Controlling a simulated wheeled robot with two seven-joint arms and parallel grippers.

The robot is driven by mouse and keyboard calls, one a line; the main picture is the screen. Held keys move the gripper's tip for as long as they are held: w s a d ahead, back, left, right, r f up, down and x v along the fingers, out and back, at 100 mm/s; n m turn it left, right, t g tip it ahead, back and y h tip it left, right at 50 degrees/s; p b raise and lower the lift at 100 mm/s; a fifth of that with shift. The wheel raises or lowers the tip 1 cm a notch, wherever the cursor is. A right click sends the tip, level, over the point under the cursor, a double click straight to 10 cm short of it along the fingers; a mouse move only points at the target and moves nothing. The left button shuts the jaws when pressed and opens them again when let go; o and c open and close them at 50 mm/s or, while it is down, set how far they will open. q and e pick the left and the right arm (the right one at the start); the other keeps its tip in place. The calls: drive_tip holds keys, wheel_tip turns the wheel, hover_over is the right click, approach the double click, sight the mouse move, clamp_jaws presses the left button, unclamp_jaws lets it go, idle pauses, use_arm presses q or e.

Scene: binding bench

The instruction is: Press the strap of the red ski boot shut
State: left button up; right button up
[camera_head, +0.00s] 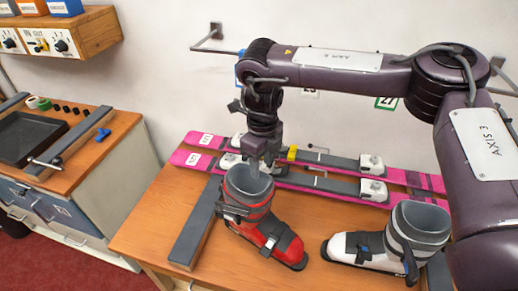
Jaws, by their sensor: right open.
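The red ski boot (257,222) stands upright on the wooden bench, its toe pointing to the lower right. A dark strap (235,211) crosses its cuff, with an end showing at the left side. I cannot tell whether it is closed. Another dark band (279,241) lies across the foot. My right gripper (262,167) is open and points down at the top of the boot's cuff. I cannot tell whether it touches the boot. My left gripper is not in view.
A white and grey boot (366,247) stands at the right of the bench. Pink skis (315,184) lie behind the boots. A grey-topped bar (196,225) lies left of the red boot. Bare bench top (140,240) shows at the far left.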

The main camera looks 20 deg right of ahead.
sight(262, 170)
drive_tip(key=f, duration=0.1)
drive_tip(key=f+p, duration=0.1)
drive_tip(key=f, duration=0.1)
drive_tip(key=shift+s+f, duration=0.3)
drive_tip(key=shift+f, duration=0.05)
drive_tip(key=shift+w+f+p, duration=0.15)
drive_tip(key=shift+f+p, duration=0.15)
drive_tip(key=shift+f, duration=0.65)
drive_tip(key=c, duration=0.5)
clamp_jaws()
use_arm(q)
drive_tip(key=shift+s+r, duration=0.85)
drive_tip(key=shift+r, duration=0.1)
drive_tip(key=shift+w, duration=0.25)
use_arm(e)
drive_tip(key=shift+w+r, duration=0.1)
